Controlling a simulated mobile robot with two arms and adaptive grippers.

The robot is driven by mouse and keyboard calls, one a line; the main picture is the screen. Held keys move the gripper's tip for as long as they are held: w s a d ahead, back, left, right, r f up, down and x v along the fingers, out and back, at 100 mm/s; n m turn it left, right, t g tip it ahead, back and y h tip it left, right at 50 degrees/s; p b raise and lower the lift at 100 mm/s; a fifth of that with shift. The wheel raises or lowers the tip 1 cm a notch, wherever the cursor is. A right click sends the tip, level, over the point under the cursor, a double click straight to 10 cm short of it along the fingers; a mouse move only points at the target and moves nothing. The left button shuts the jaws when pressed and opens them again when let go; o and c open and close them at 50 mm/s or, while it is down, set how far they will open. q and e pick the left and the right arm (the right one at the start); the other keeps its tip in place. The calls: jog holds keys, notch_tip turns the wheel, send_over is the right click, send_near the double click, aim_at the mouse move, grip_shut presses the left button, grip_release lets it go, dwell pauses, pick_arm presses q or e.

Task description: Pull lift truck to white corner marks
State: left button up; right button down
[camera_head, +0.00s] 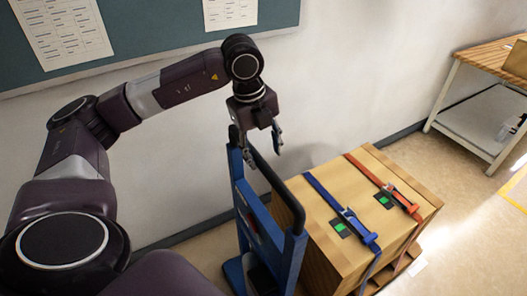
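The lift truck has a blue frame (243,198) with a black push handle (268,178) across its top, and stands in the lower middle. It is against a wooden crate (325,208) strapped with a blue strap and an orange strap. My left gripper (262,146) is open, fingers pointing down, just above the far part of the handle. Whether the fingers touch the handle I cannot tell. My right gripper is out of view. No white corner marks can be made out for certain; a small pale patch (418,268) lies on the floor right of the crate.
A white wall with a green notice board (150,25) runs behind my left arm. A wooden-topped workbench (490,55) with a lower shelf stands at the upper right. A yellow floor line (516,190) shows at the right edge. The floor between crate and bench is clear.

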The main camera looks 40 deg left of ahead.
pick_arm(q)
jog(key=shift+w+d, duration=0.3)
jog(key=shift+w, duration=0.25)
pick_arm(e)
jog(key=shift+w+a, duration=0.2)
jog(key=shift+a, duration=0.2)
pick_arm(q)
jog(key=shift+s, duration=0.1)
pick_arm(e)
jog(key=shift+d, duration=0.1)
pick_arm(q)
notch_tip(320, 180, up, 12)
jog(key=s+a, duration=0.1)
jog(key=s, duration=0.1)
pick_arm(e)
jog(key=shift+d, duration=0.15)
